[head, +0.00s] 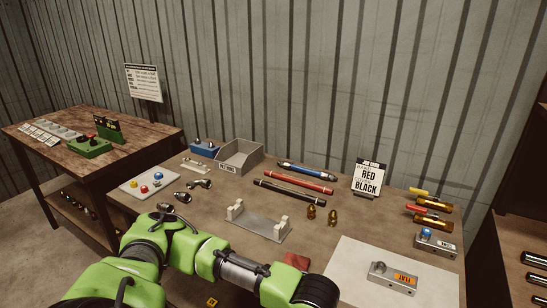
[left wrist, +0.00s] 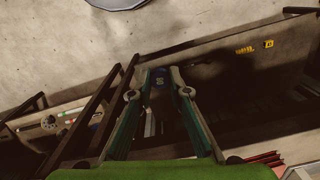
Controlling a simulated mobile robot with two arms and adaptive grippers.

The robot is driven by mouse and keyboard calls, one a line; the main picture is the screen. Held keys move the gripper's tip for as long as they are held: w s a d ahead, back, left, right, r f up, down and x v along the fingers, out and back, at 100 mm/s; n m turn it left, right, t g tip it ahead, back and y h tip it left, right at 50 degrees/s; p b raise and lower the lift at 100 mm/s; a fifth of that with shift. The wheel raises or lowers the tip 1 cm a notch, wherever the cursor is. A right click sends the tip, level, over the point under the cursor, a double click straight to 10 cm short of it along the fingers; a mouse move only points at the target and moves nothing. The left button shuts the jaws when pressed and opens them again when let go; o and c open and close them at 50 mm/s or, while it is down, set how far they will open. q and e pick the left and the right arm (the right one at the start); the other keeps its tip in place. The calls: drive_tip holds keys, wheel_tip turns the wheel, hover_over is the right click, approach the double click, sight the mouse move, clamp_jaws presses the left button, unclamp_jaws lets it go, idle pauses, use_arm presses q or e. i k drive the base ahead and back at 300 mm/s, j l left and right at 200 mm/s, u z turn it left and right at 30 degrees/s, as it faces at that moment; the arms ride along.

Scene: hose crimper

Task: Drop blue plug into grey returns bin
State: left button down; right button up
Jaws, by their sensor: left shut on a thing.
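My left gripper (left wrist: 160,88) is shut on a small dark blue piece (left wrist: 160,78) with a pale mark, likely a blue plug; the picture is dim. In the head view my left arm crosses the front of the table, and its gripper is out of sight. The grey open bin (head: 240,157) with a front label stands at the back left of the table. A blue plug (head: 158,176) sits on a white plate with a red and a yellow one. Another blue plug (head: 427,233) sits on a grey block at right. My right gripper is not in view.
A metal cradle (head: 258,222), hoses (head: 298,181), brass fittings (head: 332,217) and a sign (head: 368,179) occupy the table. A white mat (head: 350,250) lies front right. A side table (head: 150,142) stands at left.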

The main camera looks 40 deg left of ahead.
sight(237, 162)
drive_tip(key=j+z, duration=0.15)
drive_tip(key=j, duration=0.25)
drive_tip(key=k+j+z, duration=0.15)
drive_tip(key=j, duration=0.2)
drive_tip(key=k+j+z, duration=0.15)
drive_tip(key=j, duration=0.2)
drive_tip(key=k+j+z, duration=0.15)
drive_tip(key=j, duration=0.2)
drive_tip(key=k+j+z, duration=0.2)
drive_tip(key=j, duration=0.15)
drive_tip(key=i, duration=0.1)
